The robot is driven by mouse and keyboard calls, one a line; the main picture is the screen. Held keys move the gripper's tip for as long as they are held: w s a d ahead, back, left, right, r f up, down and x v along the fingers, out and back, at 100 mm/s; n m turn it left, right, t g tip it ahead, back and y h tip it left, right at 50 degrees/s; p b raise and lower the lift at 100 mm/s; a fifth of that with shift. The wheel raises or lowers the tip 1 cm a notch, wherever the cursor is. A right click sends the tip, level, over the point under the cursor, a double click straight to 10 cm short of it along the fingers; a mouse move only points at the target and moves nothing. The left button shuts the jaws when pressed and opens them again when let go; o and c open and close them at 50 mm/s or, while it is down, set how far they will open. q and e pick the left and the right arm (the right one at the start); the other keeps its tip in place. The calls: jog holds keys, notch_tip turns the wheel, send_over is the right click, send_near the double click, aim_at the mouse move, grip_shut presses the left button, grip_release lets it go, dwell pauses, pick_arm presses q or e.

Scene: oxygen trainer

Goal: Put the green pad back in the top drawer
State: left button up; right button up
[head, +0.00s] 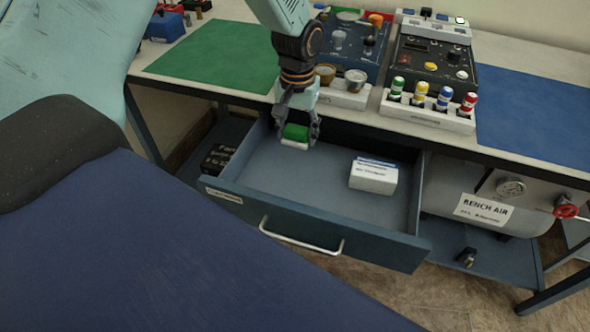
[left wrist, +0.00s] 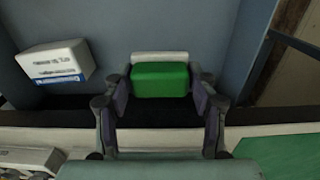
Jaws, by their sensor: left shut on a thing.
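The green pad (head: 295,132) is a small green block with a white underside. My left gripper (head: 298,136) is shut on it, pointing down over the back left part of the open top drawer (head: 310,176). In the left wrist view the green pad (left wrist: 160,80) sits between the two fingers, with a white strip beyond it. I cannot tell whether it touches the drawer floor. The drawer is pulled out, with a metal handle (head: 300,240) on its front. My right gripper is not in view.
A white box (head: 374,175) lies in the right part of the drawer; it also shows in the left wrist view (left wrist: 55,62). The bench edge runs close behind my gripper. A green mat (head: 215,55), control units (head: 430,68) and colored bottles stand on the bench. The drawer's middle is free.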

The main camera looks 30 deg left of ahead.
pick_arm(q)
jog(key=shift+w+a+f, duration=0.15)
jog(key=shift+a+f, duration=0.05)
jog(key=shift+a, duration=0.05)
jog(key=shift+s+d+f, duration=0.2)
jog(key=shift+d+f, duration=0.15)
jog(key=shift+f, duration=0.05)
jog(key=b, duration=0.2)
send_over(297, 171)
jog(key=f, duration=0.6)
jog(key=shift+w+a+f, duration=0.1)
jog(key=shift+a+f, duration=0.1)
jog(key=shift+f, duration=0.2)
jog(key=shift+d+f+p, duration=0.25)
jog(key=shift+f+p, duration=0.05)
jog(key=shift+f, duration=0.4)
jog(key=shift+a+f, duration=0.2)
jog(key=shift+d+f, duration=0.15)
jog(key=shift+f, duration=0.2)
jog(key=o, duration=1.2)
